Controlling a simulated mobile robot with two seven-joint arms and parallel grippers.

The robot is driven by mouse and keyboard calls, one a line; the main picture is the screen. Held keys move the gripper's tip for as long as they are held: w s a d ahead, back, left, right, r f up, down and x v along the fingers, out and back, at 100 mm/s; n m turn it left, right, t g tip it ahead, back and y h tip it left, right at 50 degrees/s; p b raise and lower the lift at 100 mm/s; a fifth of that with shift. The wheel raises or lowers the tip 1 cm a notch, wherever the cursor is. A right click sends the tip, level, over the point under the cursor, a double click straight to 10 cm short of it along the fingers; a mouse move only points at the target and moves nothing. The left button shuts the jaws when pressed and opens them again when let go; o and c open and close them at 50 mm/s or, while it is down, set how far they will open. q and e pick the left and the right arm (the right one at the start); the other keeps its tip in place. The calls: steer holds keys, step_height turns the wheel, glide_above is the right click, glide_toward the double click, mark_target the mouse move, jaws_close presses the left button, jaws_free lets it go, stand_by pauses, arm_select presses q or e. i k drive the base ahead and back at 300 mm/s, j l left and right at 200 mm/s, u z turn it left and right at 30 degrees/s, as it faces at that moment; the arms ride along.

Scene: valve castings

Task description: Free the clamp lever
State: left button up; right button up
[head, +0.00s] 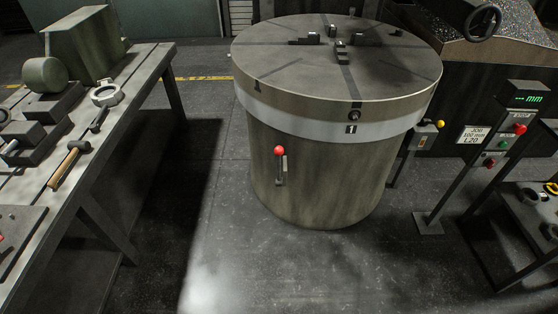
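A lever with a red ball knob (279,151) is mounted on the front side of a large round grey machine (330,180). The lever points up, with its knob at the top of a short dark stem beside a small pale plate. The machine carries a round slotted table (290,80) with several dark jaw blocks on top. A light band marked "1" runs under the table's edge. Neither of my grippers is in the head view.
A workbench (140,75) on the left holds a hammer (68,165), a ring-ended tool (104,95) and a vise-like block. A control post (500,140) with buttons and an "mm" display stands at right. A yellow-knobbed lever (440,124) sits between. The floor in front is clear.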

mark_target(278, 151)
steer(key=i, duration=1.05)
